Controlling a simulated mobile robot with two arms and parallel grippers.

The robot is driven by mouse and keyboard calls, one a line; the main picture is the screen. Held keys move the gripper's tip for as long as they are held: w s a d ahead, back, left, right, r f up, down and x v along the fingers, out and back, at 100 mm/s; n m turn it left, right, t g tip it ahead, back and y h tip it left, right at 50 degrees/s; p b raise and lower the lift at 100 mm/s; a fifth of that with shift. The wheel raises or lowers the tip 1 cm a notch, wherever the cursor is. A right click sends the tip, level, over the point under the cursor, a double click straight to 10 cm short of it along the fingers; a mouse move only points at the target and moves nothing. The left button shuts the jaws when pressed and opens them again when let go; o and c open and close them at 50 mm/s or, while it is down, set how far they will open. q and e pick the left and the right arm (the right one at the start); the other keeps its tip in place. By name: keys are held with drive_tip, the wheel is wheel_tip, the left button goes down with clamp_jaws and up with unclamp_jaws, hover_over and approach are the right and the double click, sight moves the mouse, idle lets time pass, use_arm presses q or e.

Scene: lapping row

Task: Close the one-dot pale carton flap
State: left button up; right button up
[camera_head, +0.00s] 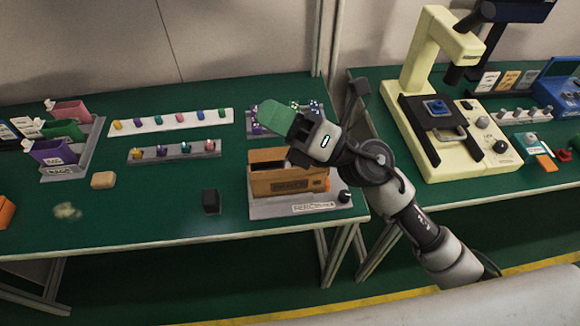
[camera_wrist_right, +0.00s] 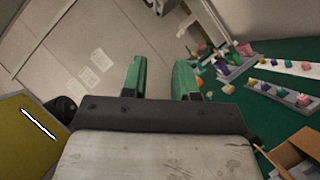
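No carton flap with one dot can be made out clearly. A brown-orange open-topped box (camera_head: 280,184) sits on a grey base near the table's right front corner. Part of a brown box (camera_wrist_right: 290,158) also shows at the lower right of the right wrist view, with a paler panel. My right gripper (camera_head: 276,116) is above and behind the box in the head view, its green fingers apart from it. In the right wrist view the two fingers (camera_wrist_right: 160,82) stand apart with nothing between them. Small dotted items (camera_head: 312,106) are partly hidden behind my right gripper. My left gripper is not in view.
A white strip (camera_head: 172,121) and a grey strip (camera_head: 174,152) with small coloured pieces lie left of the box. A black block (camera_head: 210,201) and a tan block (camera_head: 103,179) stand on the green table. A cream microscope-like machine (camera_head: 440,150) stands on the right table.

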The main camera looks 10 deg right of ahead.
wheel_tip(320, 180, down, 3)
drive_tip(key=s+a+n+g+h, duration=0.2)
drive_tip(key=a+n+g+h, duration=0.1)
drive_tip(key=n+g, duration=0.5)
drive_tip(key=n+t+h, duration=0.1)
drive_tip(key=n+h, duration=0.6)
drive_tip(key=h, duration=0.7)
approach(290, 169)
drive_tip(key=p+x, duration=0.1)
drive_tip(key=x, duration=0.9)
drive_tip(key=shift+w+f, duration=0.1)
drive_tip(key=shift+f, duration=0.15)
drive_tip(key=shift+c, duration=0.3)
clamp_jaws()
